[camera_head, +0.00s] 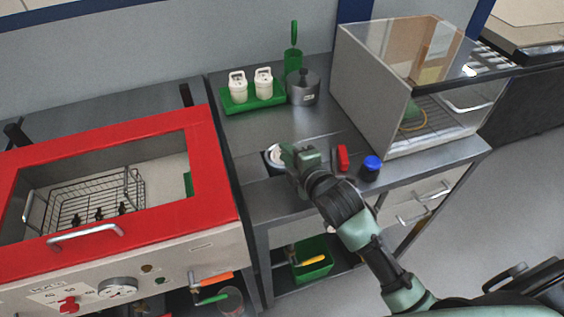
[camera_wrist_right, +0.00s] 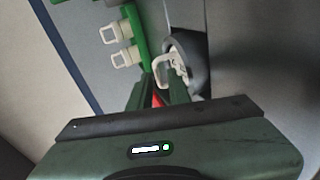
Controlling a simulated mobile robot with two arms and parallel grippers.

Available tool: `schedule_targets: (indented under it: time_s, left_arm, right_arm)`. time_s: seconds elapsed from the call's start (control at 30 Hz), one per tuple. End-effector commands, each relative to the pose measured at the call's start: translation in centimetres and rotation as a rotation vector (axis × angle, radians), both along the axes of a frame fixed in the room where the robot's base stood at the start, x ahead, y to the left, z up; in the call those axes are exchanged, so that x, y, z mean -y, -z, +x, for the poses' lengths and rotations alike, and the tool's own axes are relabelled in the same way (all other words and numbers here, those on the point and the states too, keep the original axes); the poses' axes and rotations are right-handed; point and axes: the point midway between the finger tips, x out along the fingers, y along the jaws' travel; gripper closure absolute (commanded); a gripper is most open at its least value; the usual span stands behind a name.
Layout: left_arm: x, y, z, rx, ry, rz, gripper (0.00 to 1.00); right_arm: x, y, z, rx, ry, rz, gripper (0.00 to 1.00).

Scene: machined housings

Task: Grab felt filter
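My right gripper (camera_head: 285,158) is over the middle of the grey bench. It is beside a white part in a dark round holder (camera_head: 273,160), which it partly covers. In the right wrist view my gripper's two dark green fingers (camera_wrist_right: 162,84) are apart with a gap between them. A white loop-like handle (camera_wrist_right: 163,68) shows at the fingertips, next to the grey round holder (camera_wrist_right: 199,70). I cannot tell whether the fingers touch it. No thing is clearly recognisable as the felt filter. My left gripper is not in view.
A green tray (camera_head: 236,109) holds two white lidded housings (camera_head: 237,88). A red part (camera_head: 343,157) and a blue-capped jar (camera_head: 371,166) are right of my gripper. A clear-topped cabinet (camera_head: 371,95) bounds the right.

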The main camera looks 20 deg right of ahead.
Motion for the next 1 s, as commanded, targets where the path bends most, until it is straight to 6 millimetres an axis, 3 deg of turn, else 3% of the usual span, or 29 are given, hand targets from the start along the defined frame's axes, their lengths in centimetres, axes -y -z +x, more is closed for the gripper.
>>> schedule_targets:
  time_s: [0.1, 0.3, 0.53, 0.6, 1.0]
  left_arm:
    - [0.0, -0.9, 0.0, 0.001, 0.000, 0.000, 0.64]
    - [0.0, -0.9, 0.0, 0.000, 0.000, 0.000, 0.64]
    - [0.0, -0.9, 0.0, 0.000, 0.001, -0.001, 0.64]
    - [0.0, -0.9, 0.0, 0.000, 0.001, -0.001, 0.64]
    - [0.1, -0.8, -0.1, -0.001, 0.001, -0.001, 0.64]
  right_arm:
    - [-0.3, 0.0, 1.9, 0.000, 0.002, 0.005, 0.82]
    - [-0.5, 0.9, 3.5, 0.002, 0.001, 0.002, 0.82]
    - [-0.5, 1.0, 3.6, 0.002, 0.001, 0.002, 0.82]
    - [-0.5, 1.0, 3.6, 0.002, 0.001, 0.002, 1.00]
    - [-0.5, 1.1, 3.5, 0.000, 0.001, 0.003, 1.00]
